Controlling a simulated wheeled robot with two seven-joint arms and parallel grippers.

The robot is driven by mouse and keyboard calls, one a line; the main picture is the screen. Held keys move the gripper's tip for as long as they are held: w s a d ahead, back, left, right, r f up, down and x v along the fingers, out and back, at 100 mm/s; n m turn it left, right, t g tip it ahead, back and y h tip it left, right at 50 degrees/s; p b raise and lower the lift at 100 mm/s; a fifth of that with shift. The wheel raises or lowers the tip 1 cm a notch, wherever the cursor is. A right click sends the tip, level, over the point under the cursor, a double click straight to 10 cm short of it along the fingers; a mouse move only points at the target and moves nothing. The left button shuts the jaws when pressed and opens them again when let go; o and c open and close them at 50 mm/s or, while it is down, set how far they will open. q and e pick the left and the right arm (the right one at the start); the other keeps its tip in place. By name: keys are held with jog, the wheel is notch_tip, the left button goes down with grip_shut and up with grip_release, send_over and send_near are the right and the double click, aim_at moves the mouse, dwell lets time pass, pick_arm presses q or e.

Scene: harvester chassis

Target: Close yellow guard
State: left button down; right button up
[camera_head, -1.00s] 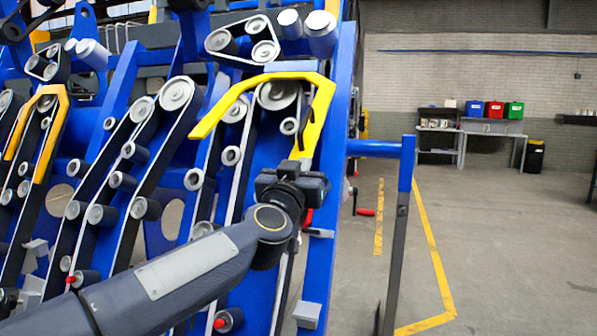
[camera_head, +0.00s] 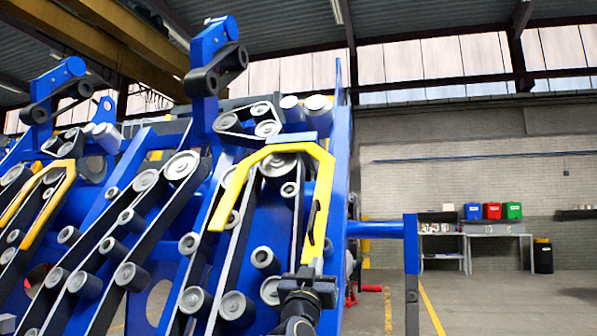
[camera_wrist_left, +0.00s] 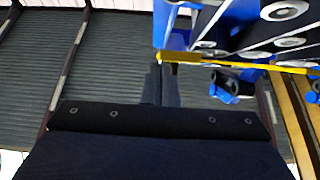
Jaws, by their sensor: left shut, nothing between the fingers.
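The yellow guard (camera_head: 317,205) is a bent frame arching around the upper pulley on the blue machine's right section. Its left leg hangs down across the belts, and its right leg runs down near the blue side plate. I cannot tell if it sits flush. My left gripper (camera_head: 306,274) is just below the right leg's lower end. In the left wrist view my left gripper (camera_wrist_left: 160,84) is shut and empty, its tips close to the guard's yellow edge (camera_wrist_left: 205,60). I cannot tell whether they touch. My right gripper is in neither view.
A similar yellow guard (camera_head: 50,205) is on the machine's left section. Belts and pulleys fill the space between. A blue post with a crossbar (camera_head: 376,230) stands at right. Beyond it are open floor and a bench (camera_head: 470,240) with coloured bins.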

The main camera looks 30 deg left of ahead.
pick_arm(q)
jog(key=shift+w+a+f+b, duration=0.2)
jog(key=shift+w+f+b, duration=0.05)
jog(key=shift+w+f, duration=0.5)
jog(key=shift+w+a+f+b, duration=0.2)
jog(key=shift+w+f+b, duration=0.05)
jog(key=shift+w+f, duration=0.5)
jog(key=shift+r, duration=0.25)
